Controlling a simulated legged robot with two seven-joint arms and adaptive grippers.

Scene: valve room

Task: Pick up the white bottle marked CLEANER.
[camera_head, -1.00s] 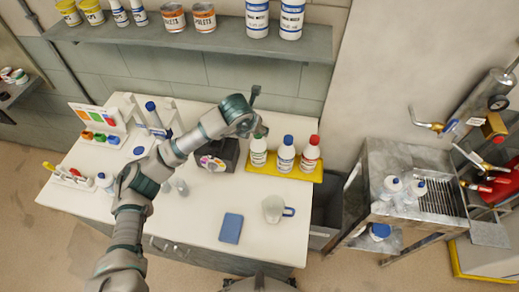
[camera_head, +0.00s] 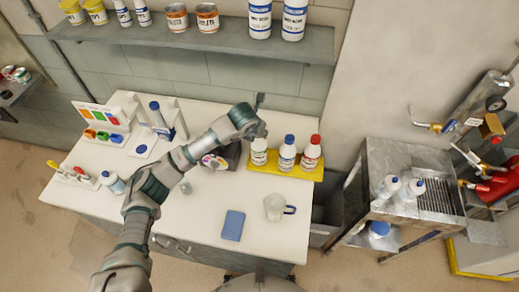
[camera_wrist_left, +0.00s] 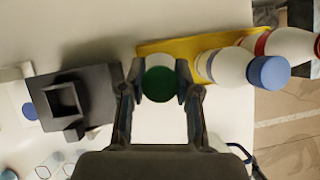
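Three white bottles stand in a row on a yellow tray (camera_head: 283,172) at the table's right rear: one with a green cap (camera_wrist_left: 160,84), one with a blue cap (camera_head: 289,139) and one with a red cap (camera_head: 315,139). I cannot read CLEANER on any label. My left gripper (camera_head: 262,132) is above the green-capped bottle (camera_head: 259,158) and hides its cap in the head view. In the left wrist view the open fingers (camera_wrist_left: 161,80) stand on either side of the green cap. Any contact is unclear. My right gripper is not in view.
The blue-capped bottle (camera_wrist_left: 232,68) stands close beside the fingers. A dark box (camera_wrist_left: 75,102) is on the other side. A clear mug (camera_head: 275,207) and a blue pad (camera_head: 232,225) lie in front. A shelf (camera_head: 190,42) with cans and bottles hangs behind.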

